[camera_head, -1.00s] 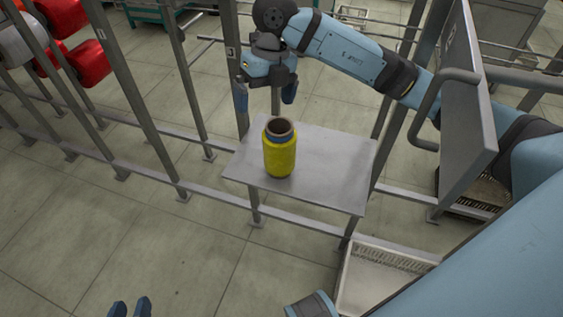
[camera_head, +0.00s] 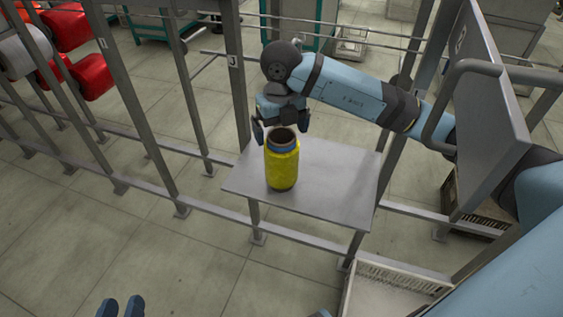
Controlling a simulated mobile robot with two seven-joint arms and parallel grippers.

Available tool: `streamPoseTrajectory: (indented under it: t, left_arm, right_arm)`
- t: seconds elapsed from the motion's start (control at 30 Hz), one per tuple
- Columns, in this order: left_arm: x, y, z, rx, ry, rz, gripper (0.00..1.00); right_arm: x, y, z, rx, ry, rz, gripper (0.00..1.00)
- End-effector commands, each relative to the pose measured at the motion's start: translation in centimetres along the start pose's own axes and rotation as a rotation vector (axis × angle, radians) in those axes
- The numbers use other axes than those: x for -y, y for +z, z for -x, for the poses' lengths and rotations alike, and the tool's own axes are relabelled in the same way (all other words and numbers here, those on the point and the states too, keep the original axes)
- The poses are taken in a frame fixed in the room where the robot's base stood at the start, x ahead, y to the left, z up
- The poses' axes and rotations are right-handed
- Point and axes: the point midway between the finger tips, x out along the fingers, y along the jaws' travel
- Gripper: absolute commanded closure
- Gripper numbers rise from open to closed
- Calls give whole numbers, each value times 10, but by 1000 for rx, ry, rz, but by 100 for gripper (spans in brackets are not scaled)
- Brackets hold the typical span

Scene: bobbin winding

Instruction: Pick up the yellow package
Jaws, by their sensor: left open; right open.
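The yellow package (camera_head: 282,169) is a yellow spool with a blue band and a dark hollow core at its top. It stands upright on a small grey metal table (camera_head: 335,180). My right gripper (camera_head: 281,131) is open, with its fingers on either side near the top of the package. I cannot tell whether they touch it; the grip is empty.
Metal rack posts (camera_head: 137,100) and low rails stand behind and left of the table. Red spools (camera_head: 85,76) hang at the upper left. A grey panel with a handle (camera_head: 488,110) stands at the right. A pale crate (camera_head: 385,290) sits below the table's front right.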

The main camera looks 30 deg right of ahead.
Motion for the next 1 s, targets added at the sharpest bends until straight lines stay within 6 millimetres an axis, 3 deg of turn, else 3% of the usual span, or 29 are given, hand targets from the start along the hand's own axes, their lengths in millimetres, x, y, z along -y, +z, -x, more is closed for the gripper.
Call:
streamPoseTrajectory:
  t: [0.07, 0.2, 0.43, 0.47, 0.7, 1.0]
  left_arm:
    - [-2, 0, -2, -30, 10, 8, 57]
    - [-10, -24, -3, -115, 37, 11, 57]
    - [-13, -28, -4, -130, 45, 14, 57]
    - [-13, -27, -4, -128, 45, 14, 57]
    - [-11, -24, -3, -120, 41, 14, 57]
    - [-10, -26, -3, -113, 38, 8, 57]
  right_arm:
    - [-1, -2, -17, -2, 0, 0, 0]
    - [-1, -2, -35, -1, 1, 1, 0]
    - [-1, -2, -37, 0, 1, 1, 0]
    - [-1, -2, -37, 0, 1, 1, 2]
    - [-1, -2, -37, 1, 1, 1, 54]
    - [-1, -1, -28, 3, 2, 1, 54]
